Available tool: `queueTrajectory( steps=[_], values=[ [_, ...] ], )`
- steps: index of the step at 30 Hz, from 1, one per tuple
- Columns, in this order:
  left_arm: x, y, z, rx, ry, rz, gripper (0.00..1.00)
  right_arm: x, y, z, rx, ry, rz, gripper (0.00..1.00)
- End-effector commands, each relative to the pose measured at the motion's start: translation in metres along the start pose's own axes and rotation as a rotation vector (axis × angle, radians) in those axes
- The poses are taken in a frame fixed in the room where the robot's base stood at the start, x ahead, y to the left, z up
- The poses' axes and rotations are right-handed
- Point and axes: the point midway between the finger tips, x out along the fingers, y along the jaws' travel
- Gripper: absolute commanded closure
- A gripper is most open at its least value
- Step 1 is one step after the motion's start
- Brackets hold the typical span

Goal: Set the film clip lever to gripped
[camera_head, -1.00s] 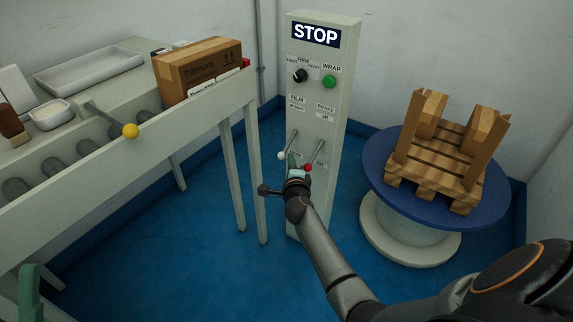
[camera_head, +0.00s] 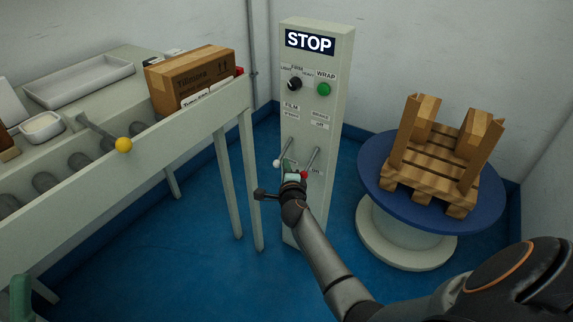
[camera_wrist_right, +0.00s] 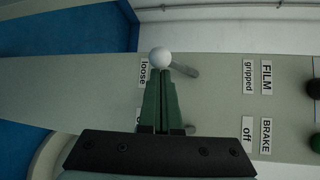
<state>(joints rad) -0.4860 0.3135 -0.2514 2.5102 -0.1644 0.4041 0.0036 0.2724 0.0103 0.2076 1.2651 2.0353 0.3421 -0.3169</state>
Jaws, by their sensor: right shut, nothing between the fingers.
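The film clip lever has a white knob (camera_head: 277,163) and a metal shaft on the front of the grey control post. In the right wrist view its white knob (camera_wrist_right: 161,57) is beside the "loose" label, and its shaft angles away to the right. The "gripped" label (camera_wrist_right: 248,76) is farther right, under "FILM". My right gripper (camera_wrist_right: 160,78) is shut and empty, its green fingertips right at the white knob; I cannot tell if they touch. The right gripper (camera_head: 288,164) also shows between the two levers. A green piece of what looks like my left gripper (camera_head: 20,298) shows at the lower left edge.
The brake lever's red knob (camera_head: 304,174) is close to the right of my right gripper. The post also carries a black dial (camera_head: 295,84) and a green button (camera_head: 324,89). A turntable (camera_head: 375,190) with a wooden pallet stands right; a roller conveyor (camera_head: 190,130) stands left.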

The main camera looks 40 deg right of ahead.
Motion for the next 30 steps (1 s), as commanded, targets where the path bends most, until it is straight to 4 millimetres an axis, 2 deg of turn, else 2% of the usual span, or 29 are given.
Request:
queueTrajectory(
  steps=[2, 30],
  values=[
    [0.005, -0.002, -0.006, 0.006, 0.003, 0.001, 0.5, -0.001, -0.003, 0.001, 0.007, 0.0, 0.008, 1.0],
    [0.021, -0.013, -0.023, 0.052, 0.013, -0.007, 0.5, -0.004, -0.005, 0.004, 0.041, 0.0, 0.051, 1.0]
  ],
)
